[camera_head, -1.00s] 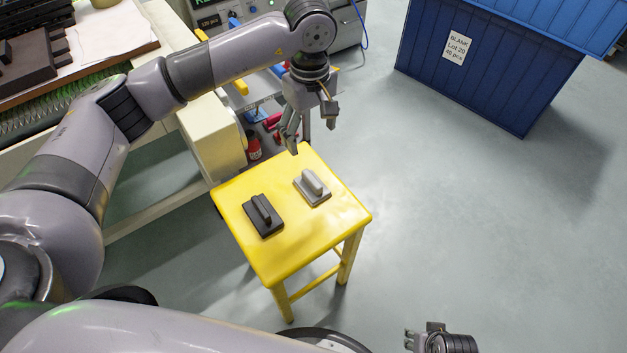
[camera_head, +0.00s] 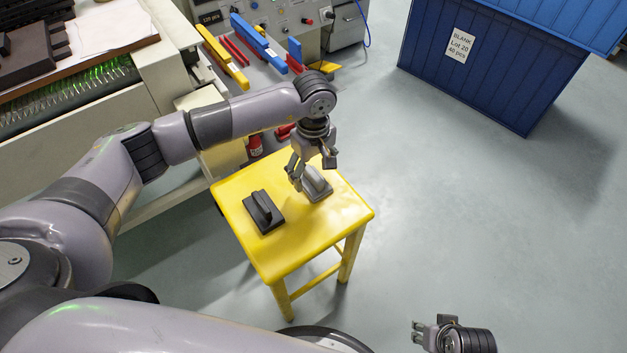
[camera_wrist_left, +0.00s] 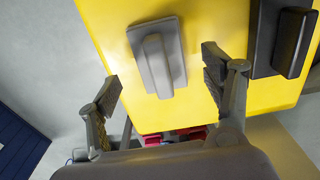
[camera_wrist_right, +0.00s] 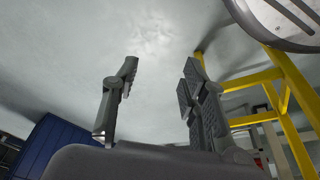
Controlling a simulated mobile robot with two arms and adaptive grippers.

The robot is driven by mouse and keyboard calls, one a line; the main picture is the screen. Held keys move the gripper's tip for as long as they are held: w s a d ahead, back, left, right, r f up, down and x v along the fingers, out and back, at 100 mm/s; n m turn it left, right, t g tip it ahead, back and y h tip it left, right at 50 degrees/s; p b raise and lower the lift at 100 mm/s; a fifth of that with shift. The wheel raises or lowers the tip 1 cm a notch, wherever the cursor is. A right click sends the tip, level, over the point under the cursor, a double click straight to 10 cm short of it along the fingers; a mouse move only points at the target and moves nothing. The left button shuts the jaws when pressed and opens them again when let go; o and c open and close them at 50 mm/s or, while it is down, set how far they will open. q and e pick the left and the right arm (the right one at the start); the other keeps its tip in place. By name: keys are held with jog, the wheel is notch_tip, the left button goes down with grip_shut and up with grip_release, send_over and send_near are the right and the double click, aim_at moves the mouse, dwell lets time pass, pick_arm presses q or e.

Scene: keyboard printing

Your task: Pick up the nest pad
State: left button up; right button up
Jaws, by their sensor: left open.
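Two pads with raised handles lie on the yellow stool: a light grey pad (camera_head: 318,186) and a dark grey pad (camera_head: 264,212). I cannot tell by a label which is the nest pad. My left gripper (camera_head: 312,174) is open just above the light grey pad. In the left wrist view, the light pad's handle (camera_wrist_left: 158,66) lies between and beyond the open fingers (camera_wrist_left: 160,84), apart from both. The dark pad (camera_wrist_left: 270,40) is right of the fingers there. My right gripper (camera_head: 417,334) is open and empty, low over the floor; its fingers (camera_wrist_right: 158,82) stand apart.
The yellow stool (camera_head: 300,255) stands on open grey floor. A blue crate (camera_head: 490,70) stands at the back right. A bench with a machine (camera_head: 100,95) is at the left, and a shelf with coloured tools (camera_head: 250,50) is behind the stool.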

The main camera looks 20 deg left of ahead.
aim_at(313, 174)
pick_arm(q)
notch_tip(313, 174, down, 3)
jog(key=shift+r, duration=0.1)
pick_arm(e)
jog(key=shift+r, duration=0.75)
pick_arm(q)
jog(key=c, duration=1.3)
jog(key=shift+r, duration=0.55)
notch_tip(313, 174, up, 19)
jog(key=shift+p, duration=0.95)
pick_arm(e)
notch_tip(313, 174, down, 8)
jog(key=s, duration=0.1)
jog(key=shift+r, duration=0.25)
